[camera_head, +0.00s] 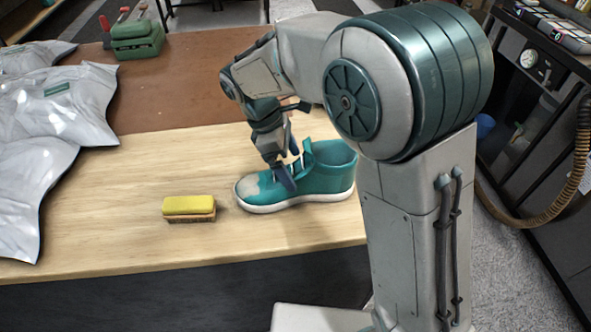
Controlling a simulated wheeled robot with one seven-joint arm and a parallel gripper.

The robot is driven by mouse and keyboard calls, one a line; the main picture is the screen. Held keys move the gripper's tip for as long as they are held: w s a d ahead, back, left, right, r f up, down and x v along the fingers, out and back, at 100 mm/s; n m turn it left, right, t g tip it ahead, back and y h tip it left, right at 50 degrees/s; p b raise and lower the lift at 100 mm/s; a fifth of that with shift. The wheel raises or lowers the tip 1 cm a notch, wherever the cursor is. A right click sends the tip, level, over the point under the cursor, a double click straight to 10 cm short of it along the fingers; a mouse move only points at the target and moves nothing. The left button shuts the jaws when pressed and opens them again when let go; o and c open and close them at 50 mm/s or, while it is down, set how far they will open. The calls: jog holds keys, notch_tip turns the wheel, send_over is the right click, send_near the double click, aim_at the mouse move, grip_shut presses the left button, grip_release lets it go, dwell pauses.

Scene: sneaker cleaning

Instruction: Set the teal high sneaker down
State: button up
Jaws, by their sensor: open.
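The teal high sneaker (322,181) stands upright on its white sole on the light wooden table (120,245), toe to the left. A pale greyish patch marks its toe. My gripper (287,172) is at the sneaker's front upper, just above the lace area, with its fingers apart. One finger overlaps the near side of the sneaker in the picture. I cannot tell whether the fingers touch it. My arm hides part of the space behind the sneaker and to its right.
A yellow-topped brush or sponge block (189,206) lies left of the sneaker. Crumpled silver-grey bags (55,115) cover the table's left side. A green vise (134,35) stands at the back. The table's front edge is close, with free wood between block and edge.

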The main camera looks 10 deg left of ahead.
aim_at(311, 146)
jog(key=v, duration=0.8)
jog(key=shift+a+r, duration=0.2)
jog(key=d+m, duration=0.1)
jog(key=d, duration=0.1)
jog(key=d+r+m, duration=0.1)
jog(key=d, duration=0.2)
jog(key=s+d+m+y, duration=0.1)
jog(key=d+m, duration=0.1)
jog(key=shift+d+r, duration=0.2)
jog(key=shift+d, duration=0.15)
jog(key=s+d+m, duration=0.1)
jog(key=d, duration=0.1)
jog(key=d+m+y, duration=0.1)
jog(key=d, duration=0.1)
jog(key=s+d+m, duration=0.1)
jog(key=d+m, duration=0.1)
jog(key=shift+s+d+t+y, duration=0.2)
jog(key=shift+s+t+y, duration=0.1)
jog(key=shift+t, duration=0.1)
jog(key=s+d+f+m+t+y, duration=0.1)
jog(key=s+d+f+m+t, duration=0.2)
jog(key=s+d+m, duration=0.6)
jog(key=shift+s+d+f+m+y, duration=0.4)
jog(key=shift+d+f+m, duration=0.1)
jog(key=shift+d+m, duration=0.45)
jog(key=shift+a, duration=0.1)
